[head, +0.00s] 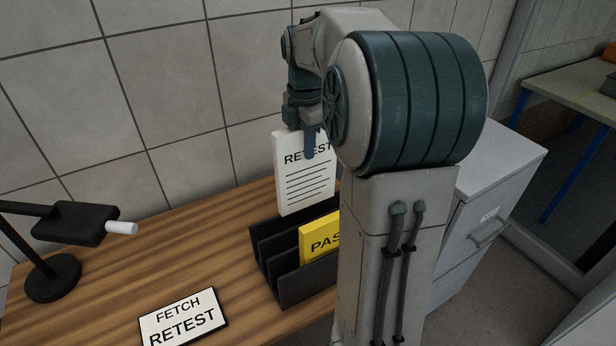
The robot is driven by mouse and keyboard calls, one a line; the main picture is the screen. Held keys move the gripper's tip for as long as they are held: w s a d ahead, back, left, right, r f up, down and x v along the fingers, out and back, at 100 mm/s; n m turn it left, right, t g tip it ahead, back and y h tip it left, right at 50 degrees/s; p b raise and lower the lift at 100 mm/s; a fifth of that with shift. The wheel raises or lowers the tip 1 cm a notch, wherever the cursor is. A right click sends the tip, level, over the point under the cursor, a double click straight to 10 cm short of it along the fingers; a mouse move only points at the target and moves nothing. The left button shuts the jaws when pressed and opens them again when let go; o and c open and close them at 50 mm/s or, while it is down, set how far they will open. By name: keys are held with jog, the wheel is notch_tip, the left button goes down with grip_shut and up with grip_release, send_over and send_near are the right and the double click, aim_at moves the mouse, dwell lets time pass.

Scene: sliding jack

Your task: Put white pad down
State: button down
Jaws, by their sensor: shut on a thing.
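The white pad (305,186) shows "RETEST" and several black lines, partly hidden by my arm. It is upright, above or at the rear of a black slotted rack (292,281) on the wooden desk. I cannot tell whether its lower edge is inside a slot. My gripper (309,143) is shut on the pad's top edge. A yellow pad (318,244) reading "PAS", the rest hidden, stands in the front part of the rack. My arm hides the rack's right side.
A white card (183,319) reading "FETCH RETEST" lies at the desk's front. A black lamp (52,276) stands at the left. The desk (165,254) is clear between lamp and rack. A grey drawer cabinet (488,214) stands right, and a tiled wall is behind.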

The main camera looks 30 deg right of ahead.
jog(key=s+b, duration=0.2)
jog(key=s, duration=0.3)
jog(key=shift+r, duration=0.2)
notch_tip(320, 180, down, 18)
jog(key=shift+s+r+b, duration=0.15)
jog(key=shift+b, duration=0.25)
jog(key=c, duration=1.3)
grip_release()
